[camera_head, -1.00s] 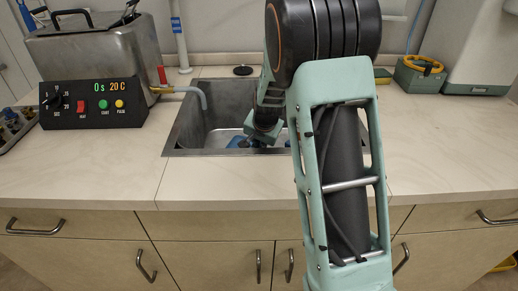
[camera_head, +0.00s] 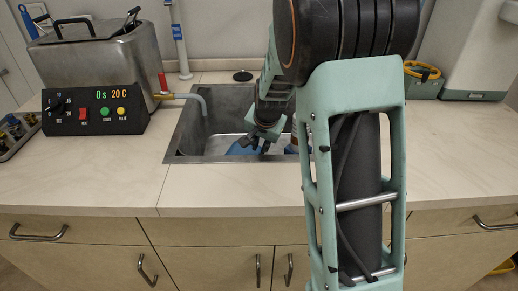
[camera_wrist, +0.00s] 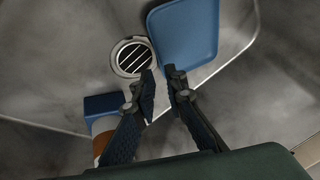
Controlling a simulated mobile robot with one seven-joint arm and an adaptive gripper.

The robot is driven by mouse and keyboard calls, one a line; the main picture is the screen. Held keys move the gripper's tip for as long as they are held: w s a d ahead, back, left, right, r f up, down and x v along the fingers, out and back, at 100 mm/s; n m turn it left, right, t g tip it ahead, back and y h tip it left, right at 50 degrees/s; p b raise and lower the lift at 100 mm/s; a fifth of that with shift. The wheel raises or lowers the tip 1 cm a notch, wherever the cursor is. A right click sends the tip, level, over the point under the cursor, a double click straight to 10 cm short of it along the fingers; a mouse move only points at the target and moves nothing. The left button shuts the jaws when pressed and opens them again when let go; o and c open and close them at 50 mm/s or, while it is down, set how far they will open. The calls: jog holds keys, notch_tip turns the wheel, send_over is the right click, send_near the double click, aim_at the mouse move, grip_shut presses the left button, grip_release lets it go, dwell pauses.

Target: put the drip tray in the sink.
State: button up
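The blue drip tray (camera_wrist: 186,32) lies on the sink floor in the wrist view, beside the round drain. In the head view it shows as a blue patch (camera_head: 241,149) low in the steel sink (camera_head: 187,138), partly hidden by the sink's front rim and my gripper. My gripper (camera_wrist: 163,76) is inside the sink with its fingers apart and bare sink floor between them. One fingertip overlaps the tray's near corner in the wrist view; I cannot tell whether it touches. My gripper also shows above the tray in the head view (camera_head: 256,143).
A blue-topped white and brown item (camera_wrist: 100,106) lies in the sink near my gripper. The drain (camera_wrist: 132,57) is clear. A tap (camera_head: 198,97) reaches over the sink's left side from the steel bath (camera_head: 100,65). The counter in front is bare.

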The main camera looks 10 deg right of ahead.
jog(key=p+v, duration=0.1)
jog(key=v, duration=0.5)
jog(key=shift+r, duration=0.2)
